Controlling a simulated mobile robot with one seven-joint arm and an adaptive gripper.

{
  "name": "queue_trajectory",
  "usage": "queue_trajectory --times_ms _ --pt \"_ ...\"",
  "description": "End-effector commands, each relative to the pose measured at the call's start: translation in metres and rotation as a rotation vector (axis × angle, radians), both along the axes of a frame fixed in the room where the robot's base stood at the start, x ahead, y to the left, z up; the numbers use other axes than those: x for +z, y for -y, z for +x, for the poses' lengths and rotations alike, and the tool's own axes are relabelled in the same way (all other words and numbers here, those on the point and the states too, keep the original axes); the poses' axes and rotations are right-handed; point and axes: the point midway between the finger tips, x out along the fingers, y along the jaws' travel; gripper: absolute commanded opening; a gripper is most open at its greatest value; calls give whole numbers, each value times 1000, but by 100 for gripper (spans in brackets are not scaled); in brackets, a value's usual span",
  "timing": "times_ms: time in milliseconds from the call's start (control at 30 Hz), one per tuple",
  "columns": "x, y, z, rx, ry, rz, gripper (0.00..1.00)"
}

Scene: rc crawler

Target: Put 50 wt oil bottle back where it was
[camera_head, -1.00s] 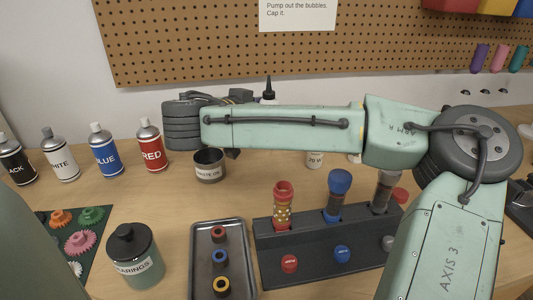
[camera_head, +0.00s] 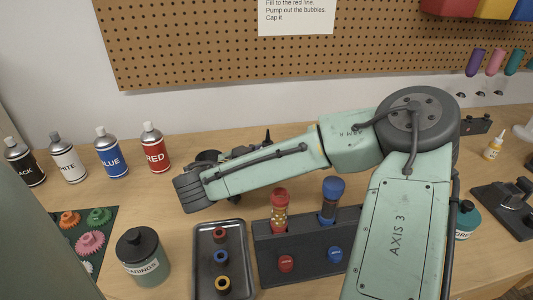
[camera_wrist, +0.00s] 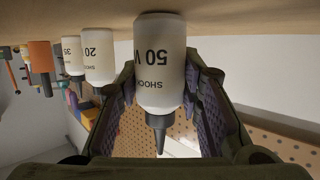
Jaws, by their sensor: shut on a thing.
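The 50 wt oil bottle (camera_wrist: 160,60) is white with a black nozzle and appears upside down in the wrist view. My gripper (camera_wrist: 158,78) is shut on it, with a ridged pad on each side. The bottle's base is at or very close to the wooden tabletop; I cannot tell whether it touches. In the head view my forearm hides the gripper and nearly all of the bottle; a black nozzle tip (camera_head: 267,136) shows above the arm. The 20 bottle (camera_wrist: 98,55) and the 35 bottle (camera_wrist: 73,57) stand in a row beside it.
Spray cans (camera_head: 110,155) stand at the left. A tray of rings (camera_head: 204,275), a shock stand (camera_head: 264,262) and a bearings jar (camera_head: 143,260) are in front of my arm. A pegboard (camera_head: 200,40) is behind. An orange-handled tool (camera_wrist: 40,57) shows beyond the bottles.

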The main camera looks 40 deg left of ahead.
Motion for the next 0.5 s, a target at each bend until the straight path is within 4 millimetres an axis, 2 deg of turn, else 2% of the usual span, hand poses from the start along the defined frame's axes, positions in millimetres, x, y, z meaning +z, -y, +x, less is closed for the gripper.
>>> queue_trajectory --times_ms 300,333,500 --pt "-4 0 0 -1 -1 2 3" --pt "-3 0 0 1 0 1 35" --pt "-2 0 0 0 0 1 46"
